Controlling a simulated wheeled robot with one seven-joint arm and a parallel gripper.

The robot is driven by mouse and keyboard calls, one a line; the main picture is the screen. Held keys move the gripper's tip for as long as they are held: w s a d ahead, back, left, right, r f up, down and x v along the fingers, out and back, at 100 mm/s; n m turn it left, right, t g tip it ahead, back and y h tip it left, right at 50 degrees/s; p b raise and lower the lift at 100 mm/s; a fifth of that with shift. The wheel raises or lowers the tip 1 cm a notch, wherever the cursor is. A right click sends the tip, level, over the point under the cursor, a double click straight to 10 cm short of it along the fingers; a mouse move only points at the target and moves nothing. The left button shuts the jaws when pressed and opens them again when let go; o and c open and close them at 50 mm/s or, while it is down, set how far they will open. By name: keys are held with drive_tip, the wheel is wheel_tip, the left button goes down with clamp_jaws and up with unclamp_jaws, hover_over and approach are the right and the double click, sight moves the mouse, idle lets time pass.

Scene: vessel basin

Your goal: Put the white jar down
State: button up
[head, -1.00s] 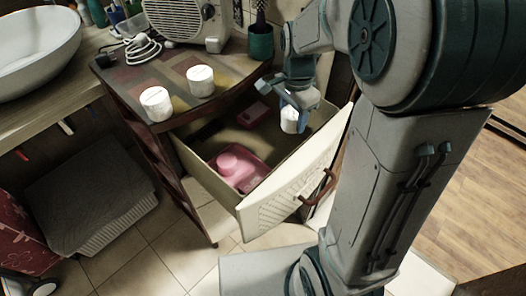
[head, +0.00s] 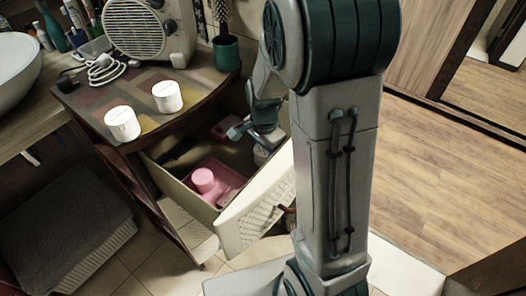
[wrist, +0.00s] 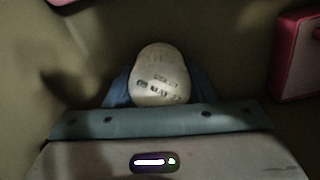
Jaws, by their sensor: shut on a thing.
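The white jar (wrist: 160,78) is between the fingers of my gripper (wrist: 160,100), with dark lettering on its side. In the head view my gripper (head: 258,138) reaches down into the open drawer's right end, and a small part of the jar (head: 262,155) shows beneath it. My gripper is shut on the jar. The jar's underside is hidden, so I cannot tell whether it touches the drawer floor. Two other white jars (head: 122,124) (head: 167,97) stand upright on the cabinet top.
The open drawer (head: 240,226) holds a pink tray (head: 225,181) with a pink bottle (head: 204,181) at its left and a pink box (wrist: 298,55) near my gripper.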

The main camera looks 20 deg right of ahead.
drive_tip(key=shift+f, duration=0.1)
drive_tip(key=o, duration=0.6)
drive_tip(key=shift+f, duration=0.1)
drive_tip(key=shift+c, duration=0.2)
drive_tip(key=o, duration=0.4)
wheel_tip(320, 180, up, 12)
drive_tip(key=shift+r+p, duration=0.25)
drive_tip(key=shift+p, duration=0.75)
